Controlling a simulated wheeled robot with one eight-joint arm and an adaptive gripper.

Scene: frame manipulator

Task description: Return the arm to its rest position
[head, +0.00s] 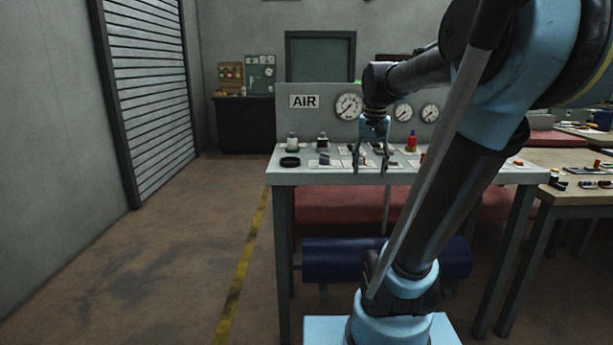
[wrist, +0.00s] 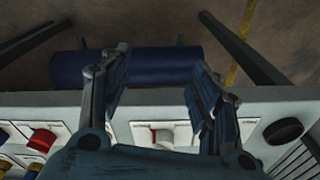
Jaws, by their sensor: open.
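My gripper (head: 371,160) hangs from my blue and black arm over the front part of a grey workbench (head: 440,177). In the wrist view my gripper (wrist: 160,95) shows two fingers set well apart, with nothing held between them. It points down toward the bench's front edge. A white plate with a small red part (wrist: 163,137) lies on the bench below and between the fingers. From these views I cannot tell how far the fingertips are above the bench top.
A black round knob (head: 290,162), a red-topped item (head: 411,142) and several small controls are on the bench. A blue cylinder (head: 335,260) lies below. Floor to the left is clear.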

